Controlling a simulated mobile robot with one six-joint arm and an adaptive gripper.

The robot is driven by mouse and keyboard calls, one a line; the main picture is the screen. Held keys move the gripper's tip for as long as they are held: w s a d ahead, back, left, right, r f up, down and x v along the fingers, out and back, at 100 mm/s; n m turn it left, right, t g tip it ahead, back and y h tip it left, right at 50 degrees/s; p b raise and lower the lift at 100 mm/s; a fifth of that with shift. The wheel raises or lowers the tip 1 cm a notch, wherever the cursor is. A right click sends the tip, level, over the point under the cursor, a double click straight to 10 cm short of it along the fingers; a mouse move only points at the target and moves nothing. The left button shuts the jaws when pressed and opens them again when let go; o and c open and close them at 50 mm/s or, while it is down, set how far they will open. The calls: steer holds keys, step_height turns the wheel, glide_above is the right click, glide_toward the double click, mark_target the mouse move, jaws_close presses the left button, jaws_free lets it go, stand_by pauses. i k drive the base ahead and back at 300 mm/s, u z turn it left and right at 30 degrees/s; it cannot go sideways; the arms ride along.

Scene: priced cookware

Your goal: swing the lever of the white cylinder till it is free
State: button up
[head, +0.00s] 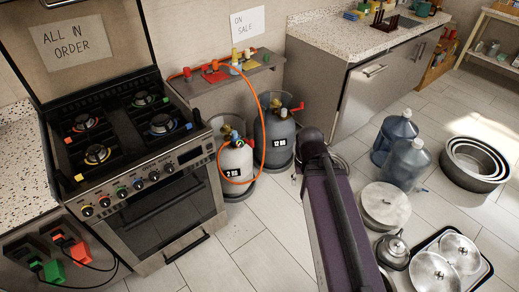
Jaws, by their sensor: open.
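The white cylinder (237,160) stands on the floor between the stove and the grey cylinder (281,142), with a black label on its front. Its valve top (236,139) shows small coloured parts; the lever is too small to make out surely. An orange hose (264,120) loops down from the shelf and around to the white cylinder's top. My purple arm reaches up from the bottom, its dark end right of and in front of the cylinders. My gripper does not show; the arm seems to hide it.
The stove (150,165) stands close left of the cylinders, and a small grey shelf (222,82) is above them. A cabinet (365,90) is behind right. Water bottles (405,163), steel basins (476,160), a lid (385,205), a kettle (393,251) and a tray (485,270) crowd the right floor. Floor is clear before the stove.

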mark_target(251, 144)
steer(key=k, duration=1.2)
steer(key=u, duration=0.5)
steer(key=i, duration=1.95)
steer(key=u, duration=0.05)
